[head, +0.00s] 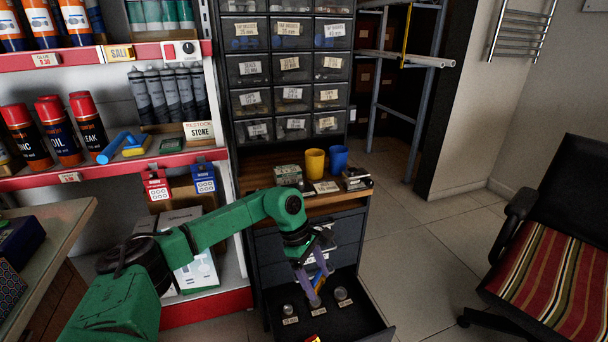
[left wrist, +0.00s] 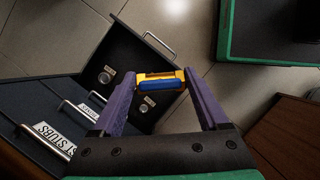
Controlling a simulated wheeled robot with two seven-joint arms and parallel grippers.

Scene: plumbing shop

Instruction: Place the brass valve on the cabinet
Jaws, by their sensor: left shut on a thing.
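My left gripper (head: 317,290) hangs over an open drawer in the lower cabinet, with its purple fingers pointing down. In the left wrist view the gripper (left wrist: 161,80) is shut on a yellow piece with a blue part, which looks like the brass valve (left wrist: 158,76). In the head view the fingers mostly hide it. The cabinet (head: 325,207) has a wooden top and dark drawers. The open drawer (head: 365,318) holds small round grey fittings (head: 341,294) with labels.
A yellow cup (head: 315,161), a blue cup (head: 338,157) and small boxes (head: 357,179) stand on the cabinet top; its front strip is clear. A drawer rack (head: 291,68) rises behind. Shelves (head: 190,157) stand left, a striped chair (head: 553,275) right.

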